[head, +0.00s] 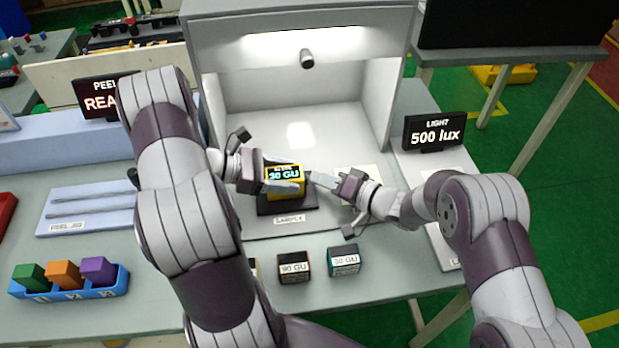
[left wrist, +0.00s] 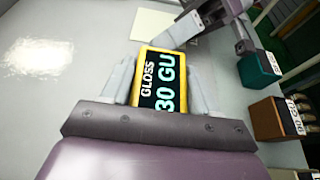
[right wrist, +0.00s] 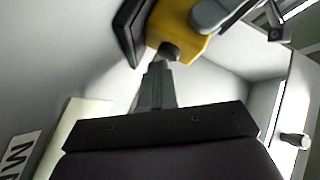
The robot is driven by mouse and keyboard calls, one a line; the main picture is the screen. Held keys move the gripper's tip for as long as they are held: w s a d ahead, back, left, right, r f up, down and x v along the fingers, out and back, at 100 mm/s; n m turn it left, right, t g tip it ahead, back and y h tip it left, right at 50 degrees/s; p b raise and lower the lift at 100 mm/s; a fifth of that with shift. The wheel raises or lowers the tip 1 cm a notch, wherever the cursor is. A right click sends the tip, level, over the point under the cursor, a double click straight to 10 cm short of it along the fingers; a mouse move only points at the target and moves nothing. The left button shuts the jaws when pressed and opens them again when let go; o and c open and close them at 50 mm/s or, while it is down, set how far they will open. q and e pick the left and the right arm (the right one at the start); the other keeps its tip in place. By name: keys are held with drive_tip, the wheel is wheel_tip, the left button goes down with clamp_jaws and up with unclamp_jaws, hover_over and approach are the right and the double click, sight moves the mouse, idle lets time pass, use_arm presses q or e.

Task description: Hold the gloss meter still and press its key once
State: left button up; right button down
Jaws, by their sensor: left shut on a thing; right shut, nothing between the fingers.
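The gloss meter (head: 284,171) is yellow with a dark screen reading 30 GU. It sits on the dark sample plate (head: 268,208) inside the light booth. My left gripper (head: 283,186) is shut on the meter, one finger on each side, as the left wrist view of the meter (left wrist: 160,85) shows. My right gripper (head: 315,178) is shut and empty, pointing at the meter's right side. In the right wrist view its fingertips (right wrist: 158,66) are at a dark round key (right wrist: 168,51) on the yellow body; I cannot tell whether they touch.
A light display (head: 434,131) reading 500 lux stands at right. A blue tray (head: 70,291) with coloured blocks lies at left.

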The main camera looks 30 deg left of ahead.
drive_tip(key=shift+w+d, duration=0.5)
drive_tip(key=shift+d, duration=0.15)
drive_tip(key=shift+w+d, duration=1.6)
drive_tip(key=shift+d, duration=0.3)
use_arm(q)
drive_tip(key=o, duration=1.3)
